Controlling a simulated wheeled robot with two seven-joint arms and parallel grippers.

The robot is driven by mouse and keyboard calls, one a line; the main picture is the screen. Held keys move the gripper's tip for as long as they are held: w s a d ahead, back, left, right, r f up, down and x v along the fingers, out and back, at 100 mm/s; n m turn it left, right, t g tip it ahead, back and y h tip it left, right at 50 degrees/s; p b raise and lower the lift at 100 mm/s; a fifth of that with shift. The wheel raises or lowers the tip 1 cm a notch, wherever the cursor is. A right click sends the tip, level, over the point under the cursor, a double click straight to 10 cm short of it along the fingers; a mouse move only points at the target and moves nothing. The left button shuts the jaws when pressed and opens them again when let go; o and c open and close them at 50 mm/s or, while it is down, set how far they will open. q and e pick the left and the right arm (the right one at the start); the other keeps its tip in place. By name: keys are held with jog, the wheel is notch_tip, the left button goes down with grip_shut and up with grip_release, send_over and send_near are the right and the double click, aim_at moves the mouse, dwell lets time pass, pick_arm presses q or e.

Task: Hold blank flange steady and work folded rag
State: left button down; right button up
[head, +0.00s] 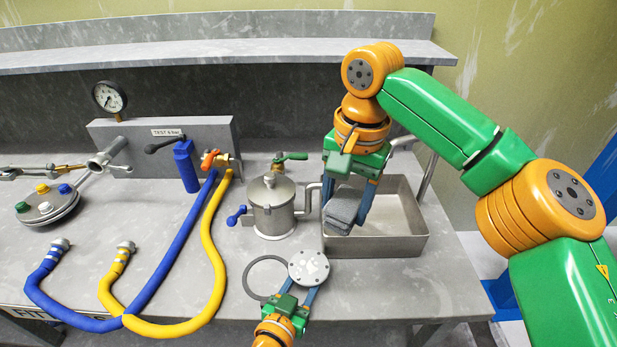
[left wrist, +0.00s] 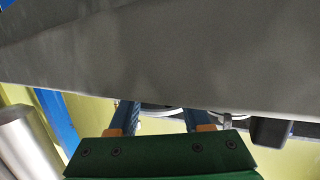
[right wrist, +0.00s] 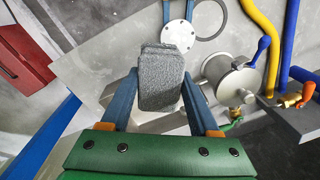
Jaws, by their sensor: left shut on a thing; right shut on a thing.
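The blank flange (head: 309,266) is a round pale grey disc with small holes around its rim and whitish marks on its face. My left gripper (head: 304,288) is shut on it from the front, near the bench edge. The flange also shows in the right wrist view (right wrist: 178,37). The folded rag (head: 343,207) is a grey, layered pad. My right gripper (head: 350,217) is shut on it at the left side of the metal tray, behind the flange and apart from it. The rag fills the space between the fingers in the right wrist view (right wrist: 160,75). A grey surface hides the flange in the left wrist view.
The metal tray (head: 410,245) stands at the right. A lidded steel pot (head: 272,212) with valves is left of it. A dark ring gasket (head: 249,280) lies beside the flange. Blue (head: 172,270) and yellow (head: 207,270) hoses cover the left bench. A shelf runs behind.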

pick_arm(q)
jog(key=shift+c, duration=1.3)
grip_release()
jog(key=v, duration=1.2)
